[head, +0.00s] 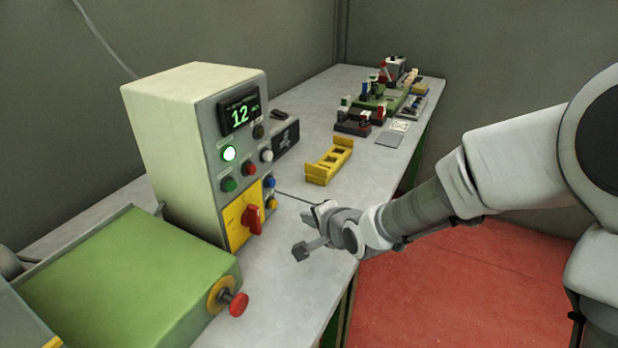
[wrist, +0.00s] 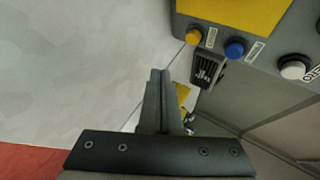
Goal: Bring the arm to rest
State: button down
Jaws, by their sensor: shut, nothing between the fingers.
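My arm reaches in from the right in the head view. My gripper (head: 308,217) is above the grey bench top, in front of the control box's lower panel. In the wrist view my gripper (wrist: 158,74) has its two fingers together, with nothing between them. The control box (head: 165,130) is cream with a grey front, a display reading 12, a lit green lamp and a red rotary switch (head: 252,219) on a yellow plate. The fingers look apart from the box. How near they are to the bench is hard to tell.
A yellow holder (head: 329,161) lies on the bench (head: 300,307) beyond my gripper. Racks with small parts (head: 385,100) stand at the far end. A green machine cover (head: 125,270) with a red knob (head: 238,304) is at the front left. Red floor (head: 460,290) is clear at right.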

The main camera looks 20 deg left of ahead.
jog(key=d+r+h, duration=0.1)
jog(key=d, duration=0.2)
jog(key=d+r+n+h, duration=0.1)
jog(key=d, duration=0.2)
jog(key=w+d+r+h, duration=0.1)
jog(key=d, duration=0.2)
jog(key=shift+d+r+n+t, duration=0.2)
jog(key=shift+r+n+t, duration=0.1)
jog(key=shift+n, duration=0.1)
jog(key=s+d+r+n+h, duration=0.25)
jog(key=d+r+h, duration=0.2)
jog(key=d, duration=0.75)
jog(key=s+d+r+n+g+h, duration=0.2)
jog(key=s+d+r, duration=0.2)
jog(key=s+d, duration=1.2)
notch_tip(320, 180, up, 13)
jog(key=s+p, duration=0.2)
jog(key=p, duration=1)
jog(key=shift+s+a+p, duration=0.3)
jog(key=shift+a+p, duration=0.1)
jog(key=shift+a+f+y, duration=0.1)
jog(key=shift+y, duration=0.15)
